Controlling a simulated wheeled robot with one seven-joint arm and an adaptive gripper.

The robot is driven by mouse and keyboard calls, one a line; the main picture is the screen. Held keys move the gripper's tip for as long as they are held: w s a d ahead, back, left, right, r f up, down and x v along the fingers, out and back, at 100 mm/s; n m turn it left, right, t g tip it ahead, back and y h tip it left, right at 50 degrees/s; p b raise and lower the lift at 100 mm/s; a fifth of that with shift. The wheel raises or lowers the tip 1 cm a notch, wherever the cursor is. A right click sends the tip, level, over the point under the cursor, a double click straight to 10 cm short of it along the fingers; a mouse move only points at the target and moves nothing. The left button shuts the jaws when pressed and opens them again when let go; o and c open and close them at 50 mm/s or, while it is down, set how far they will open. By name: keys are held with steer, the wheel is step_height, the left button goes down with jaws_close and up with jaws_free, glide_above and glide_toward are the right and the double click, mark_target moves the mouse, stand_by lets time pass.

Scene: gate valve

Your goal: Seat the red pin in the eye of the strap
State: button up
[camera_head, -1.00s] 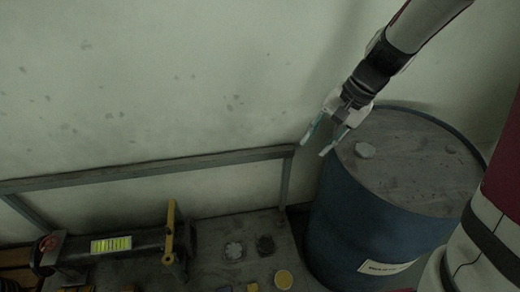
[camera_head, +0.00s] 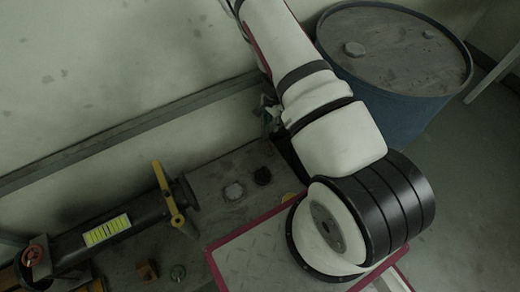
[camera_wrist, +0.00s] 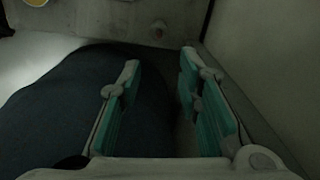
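My gripper (camera_wrist: 158,85) is open in the wrist view, with nothing between its two teal-padded fingers. In the head view my arm hides most of it, near the wall rail left of the drum. A red round part (camera_head: 34,254) sits at the far left end of the dark pipe (camera_head: 140,222); I cannot tell whether it is the red pin. A yellow bar (camera_head: 166,190) stands across the pipe's right end. I cannot make out the strap or its eye in either view.
A grey rail (camera_head: 100,140) runs along the wall.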

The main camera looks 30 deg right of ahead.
mark_target(270, 148)
step_height(270, 148, down, 15)
steer(key=b, duration=0.5)
steer(key=shift+r+b, duration=0.2)
steer(key=shift+b, duration=0.2)
steer(key=shift+a, duration=0.1)
jaws_close()
